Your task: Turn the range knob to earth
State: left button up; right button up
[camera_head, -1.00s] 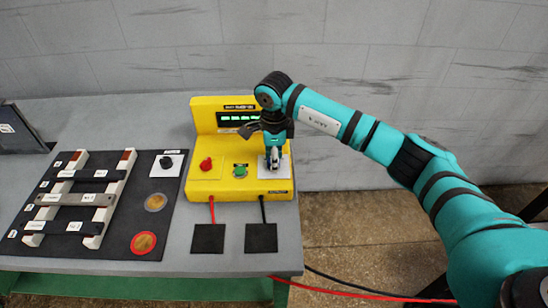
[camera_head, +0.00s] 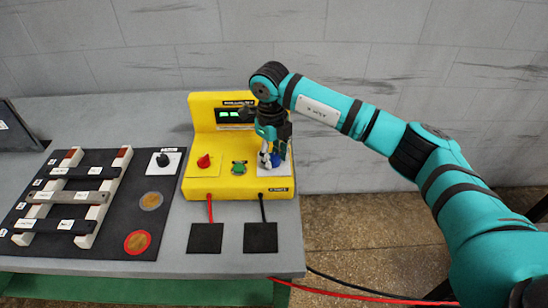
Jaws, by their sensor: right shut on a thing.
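The yellow instrument (camera_head: 236,190) stands on the grey table with a small green-lit display. A blue knob (camera_head: 276,160) sits on a white plate at the right of its sloped panel. My right gripper (camera_head: 268,160) points down and is shut on the blue knob. Its fingers and wrist hide part of the knob and plate, and the small markings are unreadable, so I cannot tell its setting. A red knob (camera_head: 204,161) and a green button (camera_head: 239,167) sit left of the gripper, apart from it. My left gripper is out of view.
A black mat (camera_head: 100,255) at left carries labelled bars across two rails, a black knob (camera_head: 163,160) and two round discs. Two black pads (camera_head: 206,238) lie before the instrument, joined by red and black leads. A tiled wall stands behind.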

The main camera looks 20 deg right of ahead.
jog(key=m+b, duration=0.1)
jog(key=m, duration=0.4)
jog(key=shift+w, duration=0.1)
jog(key=shift+r+m, duration=0.1)
jog(key=shift+m, duration=0.2)
dwell(0.4)
jog(key=o, duration=1.1)
jog(key=shift+o, duration=0.2)
notch_tip(320, 180, up, 12)
jog(key=shift+a, duration=0.35)
